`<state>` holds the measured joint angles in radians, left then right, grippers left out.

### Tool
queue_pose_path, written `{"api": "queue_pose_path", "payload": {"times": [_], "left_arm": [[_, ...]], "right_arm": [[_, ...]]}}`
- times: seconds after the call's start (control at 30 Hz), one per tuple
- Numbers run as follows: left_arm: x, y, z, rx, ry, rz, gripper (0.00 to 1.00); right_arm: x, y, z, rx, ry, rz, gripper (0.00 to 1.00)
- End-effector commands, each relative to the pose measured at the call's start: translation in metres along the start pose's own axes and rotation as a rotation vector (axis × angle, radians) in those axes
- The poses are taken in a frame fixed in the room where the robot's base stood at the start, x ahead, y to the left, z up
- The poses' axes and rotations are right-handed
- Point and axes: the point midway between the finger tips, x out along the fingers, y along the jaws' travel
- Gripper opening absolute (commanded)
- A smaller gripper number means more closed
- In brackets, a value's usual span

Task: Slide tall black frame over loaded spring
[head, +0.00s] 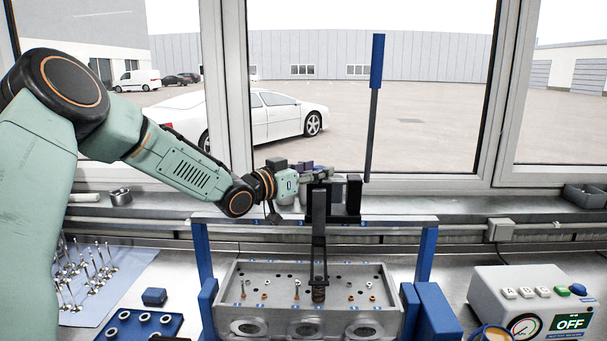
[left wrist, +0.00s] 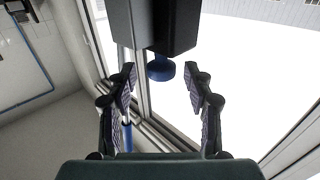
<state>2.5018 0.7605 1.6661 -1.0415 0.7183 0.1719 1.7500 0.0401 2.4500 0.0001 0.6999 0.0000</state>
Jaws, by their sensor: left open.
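The tall black frame (head: 319,240) stands upright over the middle of the cylinder head (head: 260,315). Its lower end is at a dark coiled spring (head: 318,294); I cannot tell whether it is around the spring or just above it. My left gripper (head: 325,173) is open behind the frame's top, near black blocks (head: 354,193) on the crossbar. In the left wrist view, my left gripper (left wrist: 161,88) has its fingers spread, with no object clearly held. A black block with a round blue end (left wrist: 160,69) shows between and beyond the fingertips. My right gripper is out of view.
A blue-handled lever (head: 376,62) rises right of the gripper. A grey crossbar (head: 400,220) on blue posts spans the head. A control box (head: 535,300) reading OFF stands at right. Valves on a blue mat (head: 110,260) and a blue ring tray (head: 140,325) lie left.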

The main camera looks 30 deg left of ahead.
Motion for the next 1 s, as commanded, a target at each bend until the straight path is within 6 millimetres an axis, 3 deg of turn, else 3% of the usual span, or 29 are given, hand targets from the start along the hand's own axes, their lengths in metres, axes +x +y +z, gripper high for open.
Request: {"api": "queue_pose_path", "payload": {"times": [0.4,1.0], "left_arm": [[-0.045,-0.003,0.000,-0.007,0.002,-0.004,0.52],[-0.054,0.000,0.002,-0.002,-0.001,0.002,0.52]], "right_arm": [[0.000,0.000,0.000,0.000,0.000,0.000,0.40],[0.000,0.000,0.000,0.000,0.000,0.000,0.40]]}}
